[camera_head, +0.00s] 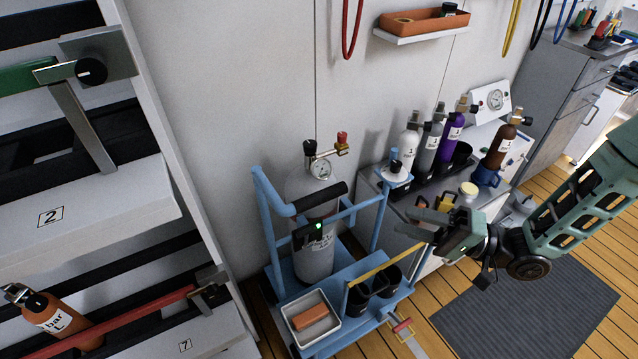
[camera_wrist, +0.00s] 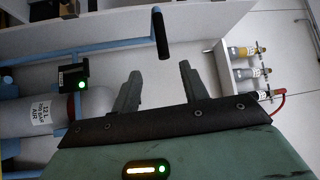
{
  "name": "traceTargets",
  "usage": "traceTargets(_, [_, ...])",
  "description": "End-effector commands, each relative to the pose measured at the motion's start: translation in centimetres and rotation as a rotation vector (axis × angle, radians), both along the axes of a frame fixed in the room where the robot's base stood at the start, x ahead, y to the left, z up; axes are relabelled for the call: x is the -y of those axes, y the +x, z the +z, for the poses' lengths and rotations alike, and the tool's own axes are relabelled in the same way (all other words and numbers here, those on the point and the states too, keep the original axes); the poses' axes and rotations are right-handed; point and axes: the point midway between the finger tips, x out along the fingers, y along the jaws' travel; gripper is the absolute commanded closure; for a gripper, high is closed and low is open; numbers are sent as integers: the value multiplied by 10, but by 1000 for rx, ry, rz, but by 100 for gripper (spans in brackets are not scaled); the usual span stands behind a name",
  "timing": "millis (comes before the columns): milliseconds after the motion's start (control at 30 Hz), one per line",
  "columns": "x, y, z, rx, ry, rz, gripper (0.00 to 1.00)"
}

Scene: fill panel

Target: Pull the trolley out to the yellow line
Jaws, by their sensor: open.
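The light-blue trolley (camera_head: 345,275) stands against the pale wall in the head view. It carries a grey gas cylinder (camera_head: 315,255) with a gauge on top. Its push bar has a black grip (camera_head: 317,199), which also shows in the wrist view (camera_wrist: 160,35). My gripper (camera_head: 412,220) is open and empty, to the right of the grip in the head view. In the wrist view, the grip lies beyond the gap between my fingertips (camera_wrist: 158,78), apart from them. A yellow line on the floor is not clearly visible.
A white tray with an orange block (camera_head: 311,316) and black cups (camera_head: 372,290) ride on the trolley. A bench with several small bottles (camera_head: 450,140) stands right of it. Shelving (camera_head: 80,215) is close on the left. A dark mat (camera_head: 530,310) lies on the wooden floor.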

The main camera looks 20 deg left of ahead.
Motion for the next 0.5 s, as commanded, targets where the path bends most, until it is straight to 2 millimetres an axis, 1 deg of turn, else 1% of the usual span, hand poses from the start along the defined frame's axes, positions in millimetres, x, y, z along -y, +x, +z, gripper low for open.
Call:
traceTargets(67, [-3, -2, 1, -9, 10, 8, 56])
traceTargets(167, [-14, -3, 4, -8, 12, 11, 56])
traceTargets(267, [-31, -5, 7, -8, 11, 11, 56])
traceTargets(500, [-81, -10, 14, -6, 9, 10, 56])
